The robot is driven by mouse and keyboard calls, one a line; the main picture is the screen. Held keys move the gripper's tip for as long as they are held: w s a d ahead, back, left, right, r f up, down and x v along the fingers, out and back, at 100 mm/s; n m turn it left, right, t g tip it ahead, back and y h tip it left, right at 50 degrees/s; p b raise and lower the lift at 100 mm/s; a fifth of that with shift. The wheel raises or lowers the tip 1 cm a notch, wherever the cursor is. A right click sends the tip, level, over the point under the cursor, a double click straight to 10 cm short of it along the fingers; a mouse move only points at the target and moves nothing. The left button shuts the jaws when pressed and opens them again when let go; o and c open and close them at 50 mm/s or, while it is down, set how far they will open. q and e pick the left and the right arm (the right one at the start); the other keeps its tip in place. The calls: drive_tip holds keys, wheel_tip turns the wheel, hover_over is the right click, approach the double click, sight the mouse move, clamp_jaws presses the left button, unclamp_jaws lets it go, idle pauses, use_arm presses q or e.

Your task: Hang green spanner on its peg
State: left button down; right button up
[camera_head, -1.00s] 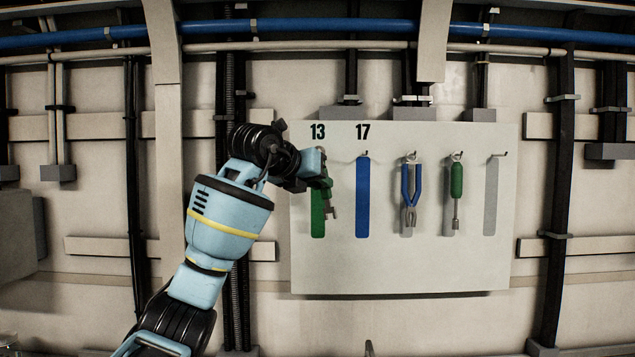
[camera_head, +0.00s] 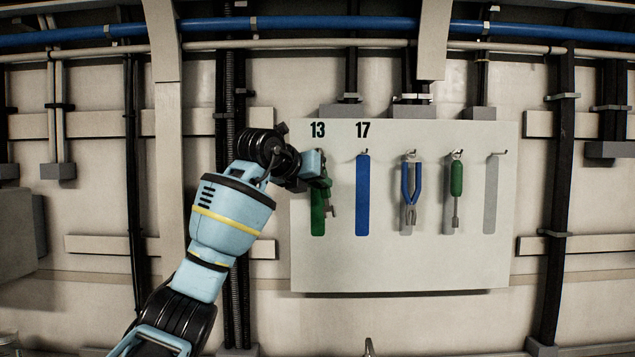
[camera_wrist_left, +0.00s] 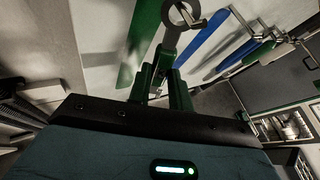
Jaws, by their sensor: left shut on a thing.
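My left gripper (camera_head: 324,184) is at the green strip under number 13 (camera_head: 317,226) on the pale board, with its fingers shut on the green spanner (camera_head: 331,209). In the left wrist view, the gripper (camera_wrist_left: 162,85) has the spanner's shaft between its green fingers. The spanner's dark ring end (camera_wrist_left: 170,34) points away from the gripper, and a pale metal peg (camera_wrist_left: 191,20) shows at its opening. I cannot tell whether the ring is around the peg or only in front of it. In the head view the gripper hides the peg of 13. My right gripper is not in view.
The board (camera_head: 400,270) also carries a bare blue strip under 17 (camera_head: 362,195) with its peg, hanging blue pliers (camera_head: 411,188), a hanging green screwdriver (camera_head: 456,183) and a bare grey strip (camera_head: 491,200). Blue pipe (camera_head: 320,24) runs above. The space in front of the board's right half is clear.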

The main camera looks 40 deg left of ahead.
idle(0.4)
use_arm(q)
drive_tip(key=c, duration=1.2)
unclamp_jaws()
drive_tip(key=v, duration=0.7)
drive_tip(key=shift+s+r, duration=0.15)
drive_tip(key=shift+s, duration=0.2)
